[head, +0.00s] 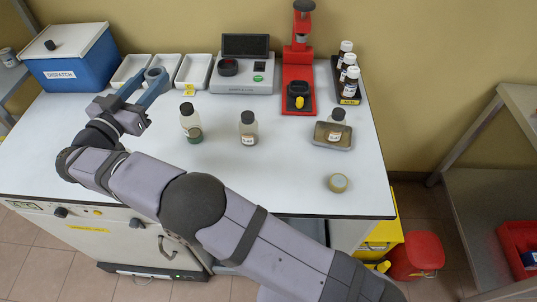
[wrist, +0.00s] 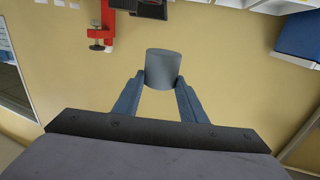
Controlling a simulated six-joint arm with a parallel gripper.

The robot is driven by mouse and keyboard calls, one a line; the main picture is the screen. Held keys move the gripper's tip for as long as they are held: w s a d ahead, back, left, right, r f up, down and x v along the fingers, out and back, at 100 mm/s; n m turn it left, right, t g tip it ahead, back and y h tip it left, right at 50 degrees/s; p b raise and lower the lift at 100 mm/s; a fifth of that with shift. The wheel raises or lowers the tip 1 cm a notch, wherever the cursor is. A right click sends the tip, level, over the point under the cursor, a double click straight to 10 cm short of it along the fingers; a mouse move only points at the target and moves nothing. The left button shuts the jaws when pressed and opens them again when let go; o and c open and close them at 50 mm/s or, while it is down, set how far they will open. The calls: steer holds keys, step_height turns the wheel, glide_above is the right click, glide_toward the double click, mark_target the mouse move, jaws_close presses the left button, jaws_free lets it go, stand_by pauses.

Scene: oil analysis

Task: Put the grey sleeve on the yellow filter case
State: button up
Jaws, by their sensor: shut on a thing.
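The grey sleeve (wrist: 163,68) is a plain grey cylinder between my blue fingertips in the wrist view. My gripper (head: 147,80) is shut on it, in the air over the left back of the bench near the white trays. In the head view the sleeve is small and blends with the fingers. A small yellow piece (head: 299,102) shows at the foot of the red press, below its dark round part. I cannot tell which of these is the yellow filter case.
A white and blue dispatch box (head: 70,65), white trays (head: 193,70), a scale-like device (head: 243,85) and the red press (head: 298,70) line the back. Bottles (head: 191,128) (head: 248,130) stand mid-bench; another (head: 337,120) is on a shallow tray. The front middle is clear.

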steer(key=d+f+m+g+h+p, duration=0.1)
steer(key=d+h+p, duration=0.1)
steer(key=d, duration=0.5)
steer(key=d+f+m+g+h+p, duration=0.1)
steer(key=d+p, duration=0.3)
steer(key=d, duration=0.4)
steer(key=d+f+m+g+h+p, duration=0.1)
steer(key=d+f+m+h+p, duration=0.1)
steer(key=d, duration=0.6)
steer(key=shift+s+m+g+h+p, duration=0.4)
steer(key=shift+h, duration=0.5)
steer(key=s+d+m+g+h+p, duration=0.1)
steer(key=s+d+p, duration=0.25)
steer(key=d, duration=0.45)
steer(key=s+d+g+h+p, duration=0.1)
steer(key=s+d+p, duration=0.1)
steer(key=d+p, duration=0.4)
steer(key=s+d+m+g+p, duration=0.1)
steer(key=s+d+p, duration=0.2)
steer(key=d, duration=0.6)
steer(key=n+t+y+p, duration=0.1)
steer(key=t, duration=0.1)
glide_above(338, 183)
steer(key=v, duration=0.2)
step_height(338, 183, down, 7)
steer(key=b, duration=0.5)
steer(key=shift+f, duration=0.2)
